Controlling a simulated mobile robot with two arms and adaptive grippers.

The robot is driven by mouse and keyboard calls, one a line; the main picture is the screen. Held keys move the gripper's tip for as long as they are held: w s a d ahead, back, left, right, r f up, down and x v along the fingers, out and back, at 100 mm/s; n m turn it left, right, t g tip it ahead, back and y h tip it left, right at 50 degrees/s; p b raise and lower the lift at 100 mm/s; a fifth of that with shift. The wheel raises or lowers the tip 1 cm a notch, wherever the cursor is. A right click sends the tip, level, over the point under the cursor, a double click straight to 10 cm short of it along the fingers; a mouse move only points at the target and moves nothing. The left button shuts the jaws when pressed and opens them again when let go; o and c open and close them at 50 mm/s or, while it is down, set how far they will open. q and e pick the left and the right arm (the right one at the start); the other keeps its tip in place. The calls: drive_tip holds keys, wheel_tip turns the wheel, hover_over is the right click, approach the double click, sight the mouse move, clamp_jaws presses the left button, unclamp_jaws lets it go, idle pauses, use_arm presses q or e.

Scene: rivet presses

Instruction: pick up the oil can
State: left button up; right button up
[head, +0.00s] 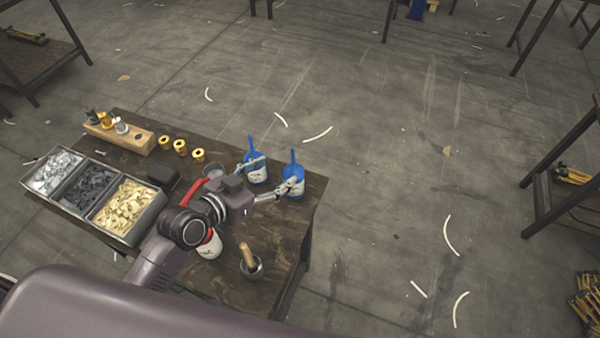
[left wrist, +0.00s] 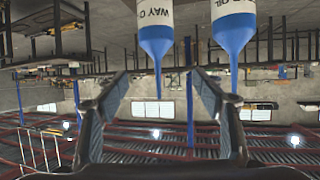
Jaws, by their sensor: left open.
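Two white bottles with blue tapered tops and thin blue spouts stand upright at the table's right edge, a left one (head: 257,175) and a right one (head: 294,193). The left wrist view shows them upside down; the labels read "WAY O" (left wrist: 167,16) and, partly hidden, "OIL" (left wrist: 233,14). My left gripper (head: 278,171) is open and empty, its fingers spread at the bottles. In the left wrist view, one blue top lies between the fingers and the other beyond the right finger. Contact cannot be told. My right gripper is out of view.
A red-and-white container (head: 211,246) stands partly under my left arm. A dark cup with a wooden handle (head: 250,264) stands near the front edge. Yellow rings (head: 180,147), a wooden block (head: 118,132) and a parts tray (head: 154,211) lie leftward on the table (head: 306,215).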

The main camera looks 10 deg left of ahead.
sight(297, 192)
use_arm(q)
drive_tip(key=f+b, duration=0.2)
drive_tip(key=w+f+b, duration=0.1)
drive_tip(key=f, duration=0.2)
drive_tip(key=w+d+f+b, duration=0.1)
drive_tip(key=f+b, duration=0.1)
drive_tip(key=shift+w+f+b, duration=0.1)
drive_tip(key=shift+f+b, duration=0.1)
drive_tip(key=shift+b, duration=0.1)
drive_tip(key=x, duration=0.2)
drive_tip(key=p+x, duration=0.1)
drive_tip(key=x, duration=0.2)
drive_tip(key=shift+s+d+f, duration=0.1)
drive_tip(key=shift+s+d, duration=0.1)
drive_tip(key=shift+w+d+f, duration=0.15)
drive_tip(key=shift+w+f, duration=0.1)
drive_tip(key=shift+w, duration=0.1)
drive_tip(key=shift+r, duration=0.1)
drive_tip(key=c, duration=1.5)
